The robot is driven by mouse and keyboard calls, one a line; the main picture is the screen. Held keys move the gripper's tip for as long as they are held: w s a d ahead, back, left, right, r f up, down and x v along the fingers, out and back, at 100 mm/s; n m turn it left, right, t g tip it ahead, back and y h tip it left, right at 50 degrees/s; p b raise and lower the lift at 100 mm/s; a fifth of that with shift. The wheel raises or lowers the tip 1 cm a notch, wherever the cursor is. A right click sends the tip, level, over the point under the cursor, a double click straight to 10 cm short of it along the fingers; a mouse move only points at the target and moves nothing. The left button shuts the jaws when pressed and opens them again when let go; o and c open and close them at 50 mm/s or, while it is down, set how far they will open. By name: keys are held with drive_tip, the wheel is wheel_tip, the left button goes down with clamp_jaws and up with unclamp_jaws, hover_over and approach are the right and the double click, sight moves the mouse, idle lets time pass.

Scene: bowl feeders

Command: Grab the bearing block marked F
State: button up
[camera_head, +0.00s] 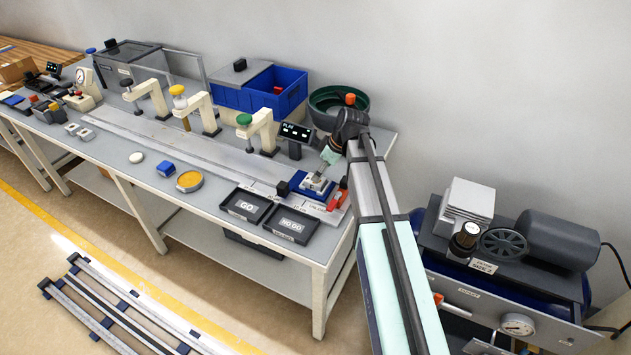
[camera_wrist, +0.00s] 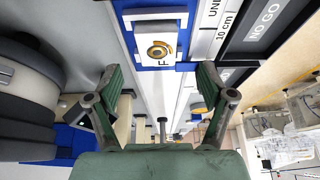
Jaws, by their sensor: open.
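The bearing block marked F (camera_wrist: 159,45) is a pale block with a brass-coloured ring, and its letter shows in the wrist view. It sits on a blue fixture (camera_wrist: 148,16). In the head view the block (camera_head: 316,183) is at the right end of the bench, on the blue fixture (camera_head: 301,189). My gripper (camera_wrist: 158,85) is open, with its green fingers spread apart and nothing between them. In the wrist view the block appears beyond the fingertips, between their lines. In the head view my gripper (camera_head: 328,156) is just above the block, partly hidden by my arm.
The GO tray (camera_head: 246,206) and NO GO tray (camera_head: 291,226) lie in front of the fixture. A PLAY-like display (camera_head: 296,132), green-knobbed press (camera_head: 258,129) and green bowl feeder (camera_head: 337,101) stand close behind. A red-orange item (camera_head: 337,199) lies right of the fixture.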

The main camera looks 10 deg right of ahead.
drive_tip(key=shift+p+x, duration=1.1)
drive_tip(key=shift+x, duration=1.65)
drive_tip(key=shift+w+d, duration=0.1)
drive_tip(key=shift+w, duration=0.1)
drive_tip(key=shift+r, duration=0.1)
clamp_jaws()
drive_tip(key=shift+r, duration=0.15)
